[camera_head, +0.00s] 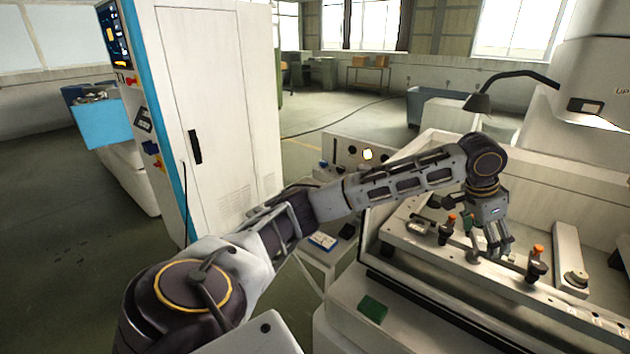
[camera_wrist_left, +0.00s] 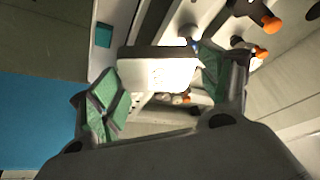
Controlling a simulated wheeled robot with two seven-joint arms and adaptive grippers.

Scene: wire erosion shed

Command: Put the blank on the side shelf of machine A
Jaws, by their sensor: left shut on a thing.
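My left gripper (camera_head: 490,250) reaches over the machine's work tank, pointing down between the orange-topped clamps. In the left wrist view its green-padded fingers (camera_wrist_left: 160,88) are shut on the blank (camera_wrist_left: 158,72), a pale rectangular block with a grey upper face. I cannot pick out the blank clearly in the head view. A pale ledge (camera_head: 345,300) at the machine's near left side carries a small dark green pad (camera_head: 372,308). A similar green square shows in the left wrist view (camera_wrist_left: 104,36). My right gripper is not in view.
Orange-topped clamps (camera_head: 538,252) stand on the tank's rails close to the gripper. A lamp on a bent arm (camera_head: 478,102) hangs behind it. A tall white cabinet (camera_head: 225,110) stands left. A small stand (camera_head: 322,242) sits between cabinet and tank. The ledge around the pad is clear.

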